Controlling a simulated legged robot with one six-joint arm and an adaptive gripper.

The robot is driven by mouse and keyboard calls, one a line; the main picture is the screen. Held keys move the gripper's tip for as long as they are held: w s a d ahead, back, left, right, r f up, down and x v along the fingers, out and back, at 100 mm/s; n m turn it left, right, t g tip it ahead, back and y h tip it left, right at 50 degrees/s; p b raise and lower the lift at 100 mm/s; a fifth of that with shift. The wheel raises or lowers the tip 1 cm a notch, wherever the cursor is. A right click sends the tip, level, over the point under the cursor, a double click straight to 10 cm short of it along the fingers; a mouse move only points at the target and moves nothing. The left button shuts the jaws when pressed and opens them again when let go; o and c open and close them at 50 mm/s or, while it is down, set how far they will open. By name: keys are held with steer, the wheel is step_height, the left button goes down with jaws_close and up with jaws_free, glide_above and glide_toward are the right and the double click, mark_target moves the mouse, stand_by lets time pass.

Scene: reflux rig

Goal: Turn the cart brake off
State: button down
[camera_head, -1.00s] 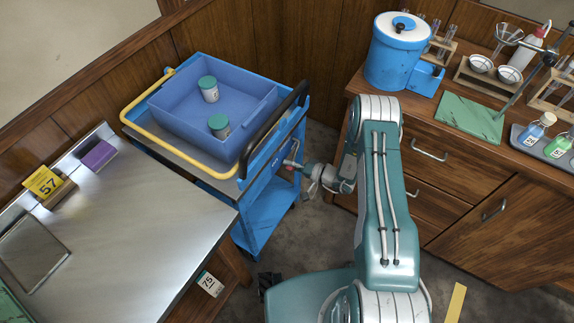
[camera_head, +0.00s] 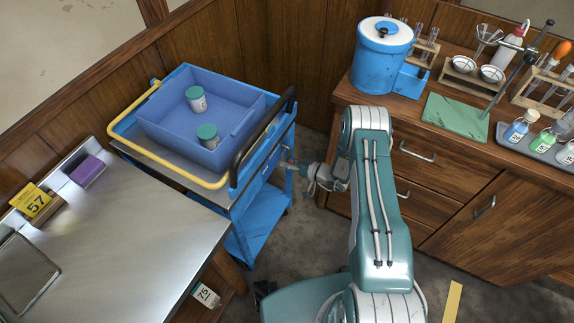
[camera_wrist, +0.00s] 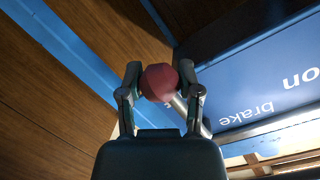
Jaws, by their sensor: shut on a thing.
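The blue cart (camera_head: 262,222) stands in the corner with its end panel towards my arm. In the wrist view, that panel (camera_wrist: 245,90) carries the words "brake" and "on", seen upside down. A round red knob (camera_wrist: 160,82) on a metal brake lever (camera_wrist: 181,104) sits between my two fingers. My gripper (camera_wrist: 160,80) is shut on the knob. In the head view, my gripper (camera_head: 286,165) is at the cart's right end, below the black handle; the knob cannot be made out there. An "off" mark is not visible.
The cart bears a blue bin (camera_head: 165,131) with two green-lidded jars (camera_head: 196,98). A steel table (camera_head: 150,235) is at the left. A wooden counter (camera_head: 415,110) with a blue tank (camera_head: 382,58) and glassware is at the right. Grey floor shows between.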

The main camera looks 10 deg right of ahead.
steer(key=shift+d+f, duration=0.1)
stand_by(0.4)
steer(key=shift+c, duration=1.3)
jaws_free()
steer(key=v, duration=1.2)
steer(key=shift+w, duration=0.15)
